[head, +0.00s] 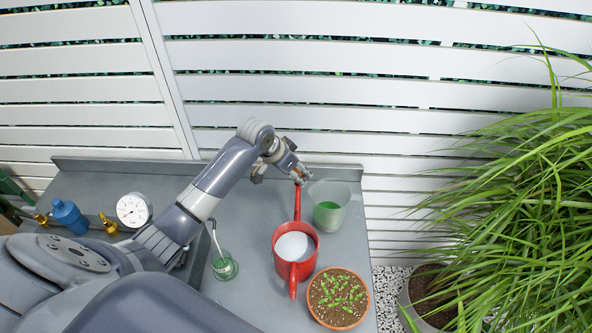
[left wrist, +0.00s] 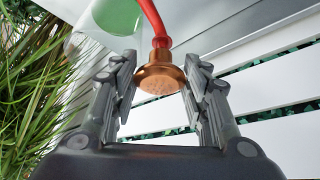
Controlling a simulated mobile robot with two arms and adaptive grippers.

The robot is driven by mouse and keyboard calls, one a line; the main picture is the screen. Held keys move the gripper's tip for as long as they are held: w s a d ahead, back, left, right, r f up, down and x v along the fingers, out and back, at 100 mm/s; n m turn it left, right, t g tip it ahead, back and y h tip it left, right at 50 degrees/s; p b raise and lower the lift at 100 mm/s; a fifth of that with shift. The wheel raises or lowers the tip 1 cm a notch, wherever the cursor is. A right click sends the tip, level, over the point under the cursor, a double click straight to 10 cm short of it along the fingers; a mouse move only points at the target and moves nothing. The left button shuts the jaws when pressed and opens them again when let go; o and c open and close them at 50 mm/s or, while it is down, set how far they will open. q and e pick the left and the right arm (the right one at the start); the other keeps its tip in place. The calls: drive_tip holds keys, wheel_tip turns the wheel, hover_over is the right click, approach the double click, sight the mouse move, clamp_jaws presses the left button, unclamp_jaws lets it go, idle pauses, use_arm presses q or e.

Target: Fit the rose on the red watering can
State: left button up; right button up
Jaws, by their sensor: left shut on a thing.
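The red watering can (head: 282,268) stands on the grey bench, with its long spout (head: 298,205) pointing to the back and its handle toward the front. The copper rose (left wrist: 160,78) is at the tip of the red spout (left wrist: 153,18) in the left wrist view, its perforated face toward the camera. My left gripper (left wrist: 160,66) is shut on the rose, one finger on each side. In the head view the left gripper (head: 297,174) is at the spout tip and largely hides the rose. Whether the rose is fully seated cannot be told. My right gripper is not in view.
A clear cup with green content (head: 328,208) stands close right of the spout. A seedling pot (head: 339,298) is right of the can, a small glass mister (head: 224,266) left. A gauge (head: 133,209) and blue canister (head: 69,214) are farther left. A slatted fence is behind.

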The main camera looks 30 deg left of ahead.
use_arm(q)
drive_tip(key=shift+f, duration=0.8)
idle(1.2)
drive_tip(key=o, duration=1.1)
drive_tip(key=o, duration=0.5)
drive_tip(key=shift+r, duration=0.15)
drive_tip(key=shift+r, duration=3.9)
